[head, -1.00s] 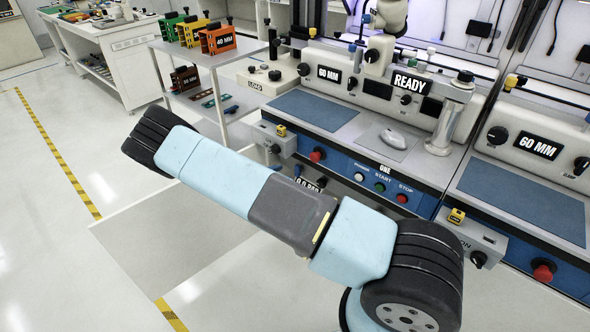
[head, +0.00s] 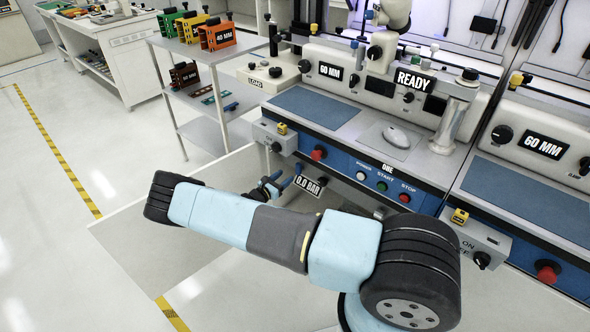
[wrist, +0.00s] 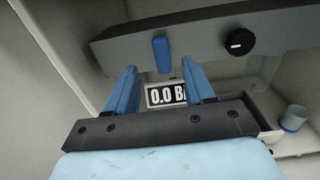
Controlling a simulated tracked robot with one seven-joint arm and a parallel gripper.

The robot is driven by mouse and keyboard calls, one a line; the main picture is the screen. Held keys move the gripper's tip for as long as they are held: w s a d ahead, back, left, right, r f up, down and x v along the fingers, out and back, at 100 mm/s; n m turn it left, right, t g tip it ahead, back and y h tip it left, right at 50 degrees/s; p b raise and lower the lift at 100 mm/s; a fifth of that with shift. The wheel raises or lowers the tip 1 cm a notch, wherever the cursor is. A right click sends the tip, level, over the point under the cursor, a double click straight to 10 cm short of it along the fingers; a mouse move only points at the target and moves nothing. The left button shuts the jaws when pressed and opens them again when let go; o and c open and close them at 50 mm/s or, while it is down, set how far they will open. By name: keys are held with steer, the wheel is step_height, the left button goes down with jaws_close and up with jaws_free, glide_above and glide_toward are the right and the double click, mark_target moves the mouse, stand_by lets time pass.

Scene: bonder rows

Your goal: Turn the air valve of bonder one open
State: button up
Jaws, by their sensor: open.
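Bonder one (head: 388,167), labelled ONE, has a 0.0 BAR sign (head: 308,185) low on its front. The sign also shows, partly covered, in the wrist view (wrist: 160,96). A blue lever (wrist: 162,54), which looks like the air valve handle, hangs down from a grey bar in the wrist view. My gripper (head: 279,184) is open, just left of the sign in the head view. In the wrist view its two blue fingers (wrist: 160,66) stand on either side of the lever in the picture. No contact shows; the depth gap is unclear. I cannot pick out the lever in the head view.
A black knob (wrist: 240,42) sits right of the lever on the same bar. A grey switch box (head: 275,137) and a red button (head: 318,153) are above my gripper. A shelf cart (head: 205,90) stands to the left. The floor at left is clear.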

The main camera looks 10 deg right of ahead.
mark_target(297, 167)
steer(key=x, duration=0.8)
jaws_close()
stand_by(0.5)
